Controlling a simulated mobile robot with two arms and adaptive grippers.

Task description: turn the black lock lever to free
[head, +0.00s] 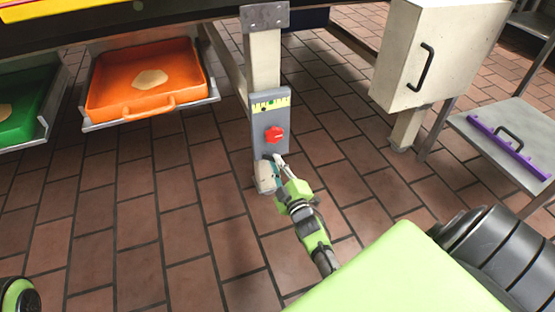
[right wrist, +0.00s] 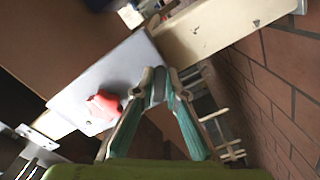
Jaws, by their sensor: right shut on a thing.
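A grey lock panel (head: 256,128) is fixed to a cream post, with a green and yellow strip near its top and a red knob (head: 273,134) on its face. My right gripper (head: 273,165) is at the panel's lower end, below the red knob. In the right wrist view its fingers (right wrist: 160,82) are closed around a small dark piece at the panel's edge, which I take for the black lock lever (right wrist: 157,94). Most of the lever is hidden by the fingers, so its angle cannot be told. The red knob (right wrist: 103,105) is beside the fingers, apart from them. My left gripper is not in view.
An orange tray (head: 140,112) and a green tray (head: 42,125) sit in racks at the left. A cream cabinet (head: 400,55) with a black handle is at the right, near a table (head: 470,130) bearing a purple bar (head: 510,148). The tiled floor (head: 170,200) is clear.

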